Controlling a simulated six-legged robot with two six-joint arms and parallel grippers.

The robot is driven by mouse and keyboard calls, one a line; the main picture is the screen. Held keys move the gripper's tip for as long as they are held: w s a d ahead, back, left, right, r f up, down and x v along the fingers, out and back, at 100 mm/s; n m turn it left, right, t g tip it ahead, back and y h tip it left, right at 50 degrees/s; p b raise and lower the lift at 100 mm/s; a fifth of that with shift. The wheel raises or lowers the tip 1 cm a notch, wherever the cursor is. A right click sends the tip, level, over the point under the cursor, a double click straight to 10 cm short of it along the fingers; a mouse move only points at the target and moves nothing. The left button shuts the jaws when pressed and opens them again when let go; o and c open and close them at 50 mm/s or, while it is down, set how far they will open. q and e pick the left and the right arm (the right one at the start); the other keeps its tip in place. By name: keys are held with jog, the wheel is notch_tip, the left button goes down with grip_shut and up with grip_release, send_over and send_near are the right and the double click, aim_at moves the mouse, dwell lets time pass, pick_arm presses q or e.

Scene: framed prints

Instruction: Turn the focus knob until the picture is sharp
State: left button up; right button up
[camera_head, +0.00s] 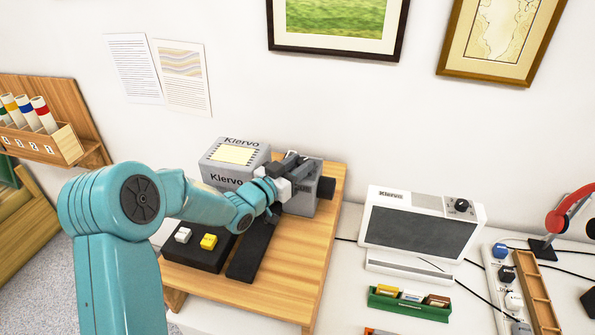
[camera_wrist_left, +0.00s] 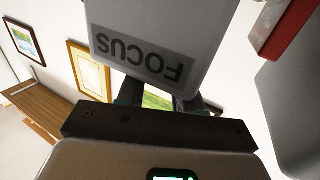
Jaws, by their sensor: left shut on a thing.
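The grey machine marked Klervo (camera_head: 225,180) stands at the back of a wooden-topped table, with a pale yellow panel on its top. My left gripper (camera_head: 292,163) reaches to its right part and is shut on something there. In the left wrist view a grey panel with an upside-down FOCUS label (camera_wrist_left: 140,55) hangs in front of the fingers of my left gripper (camera_wrist_left: 158,97). The focus knob itself is hidden behind this panel and the fingers. No projected picture can be made out, so its sharpness cannot be told. My right gripper is not in view.
A black base with white and yellow blocks (camera_head: 208,241) lies in front of the machine. To the right stand a white Klervo unit with a dark screen (camera_head: 418,235), a green tray (camera_head: 408,308), a power strip (camera_head: 509,285) and red headphones (camera_head: 560,218). Framed prints (camera_head: 336,25) hang above.

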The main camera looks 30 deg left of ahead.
pick_arm(q)
jog(key=n+y+b, duration=0.1)
jog(key=b, duration=0.1)
jog(key=n+y+b, duration=0.1)
jog(key=y+b, duration=0.1)
jog(key=b, duration=0.1)
jog(key=d+n+y+b, duration=0.1)
jog(key=b, duration=0.1)
jog(key=shift+f+y, duration=0.3)
jog(key=shift+y, duration=0.1)
jog(key=shift+r+n+y+b, duration=0.15)
jog(key=shift+n+y+b, duration=0.25)
jog(key=shift+y+b, duration=0.15)
jog(key=shift+d+r+n+g+y, duration=0.15)
jog(key=shift+n+y, duration=0.25)
jog(key=shift+y, duration=0.25)
jog(key=shift+r+n+g+y, duration=0.15)
jog(key=shift+n+y, duration=0.25)
jog(key=shift+y, duration=0.2)
jog(key=shift+w+d+r+n+g+y+p, duration=0.1)
jog(key=shift+n+g+y+p, duration=0.45)
jog(key=shift+n+y, duration=0.55)
jog(key=shift+w+d+n+g+y+p, duration=0.1)
jog(key=shift+n+g+y+p, duration=0.2)
jog(key=shift+n+g+y, duration=0.8)
jog(key=shift+m+t+y, duration=0.3)
jog(key=shift+t+y, duration=0.15)
jog(key=shift+y, duration=0.05)
